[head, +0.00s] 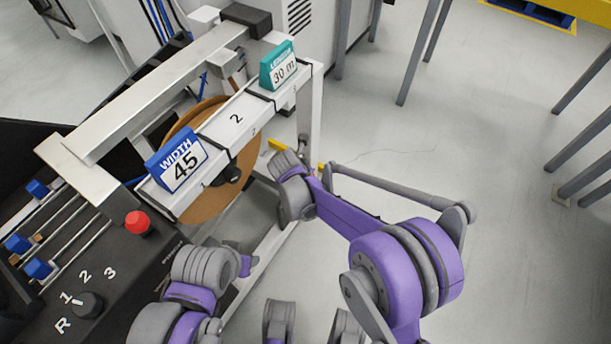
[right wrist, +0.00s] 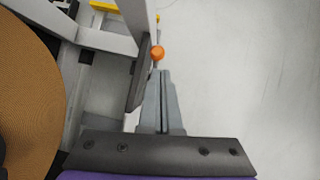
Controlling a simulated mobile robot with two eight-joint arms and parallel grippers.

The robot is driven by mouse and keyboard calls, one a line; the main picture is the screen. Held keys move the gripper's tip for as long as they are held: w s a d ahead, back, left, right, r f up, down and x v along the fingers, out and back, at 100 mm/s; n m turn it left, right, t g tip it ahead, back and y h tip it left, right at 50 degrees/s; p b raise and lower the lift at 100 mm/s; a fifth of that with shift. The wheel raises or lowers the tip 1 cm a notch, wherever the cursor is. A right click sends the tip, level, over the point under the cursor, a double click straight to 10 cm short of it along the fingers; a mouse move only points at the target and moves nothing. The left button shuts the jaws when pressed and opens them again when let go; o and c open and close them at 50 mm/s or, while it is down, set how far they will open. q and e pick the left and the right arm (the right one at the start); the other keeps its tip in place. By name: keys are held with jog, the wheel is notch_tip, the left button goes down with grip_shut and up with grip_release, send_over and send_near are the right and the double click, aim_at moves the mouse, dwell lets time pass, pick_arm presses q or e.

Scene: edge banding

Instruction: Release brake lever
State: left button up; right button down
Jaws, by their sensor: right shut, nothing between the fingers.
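The brake lever shows in the right wrist view as a round orange knob (right wrist: 158,53) on a thin rod beside a grey metal post. My right gripper (right wrist: 162,78) is shut and empty, its two fingers side by side. The knob appears just beyond its fingertips; I cannot tell whether they touch. In the head view my right gripper (head: 303,142) is beside the stand's white front post, and I cannot make out the knob there. My left arm (head: 195,282) is at the bottom left of the head view, but its fingers do not show.
A brown banding reel (head: 212,206) hangs behind the white rail with the blue width sign (head: 177,160) and teal sign (head: 279,67). A black control panel (head: 125,268) with a red button (head: 138,222) and selector knob stands at left. Open floor lies right.

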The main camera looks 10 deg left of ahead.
jog(key=shift+s+r, duration=0.2)
jog(key=shift+r, duration=0.55)
jog(key=shift+s+r, duration=0.15)
jog(key=shift+r, duration=0.6)
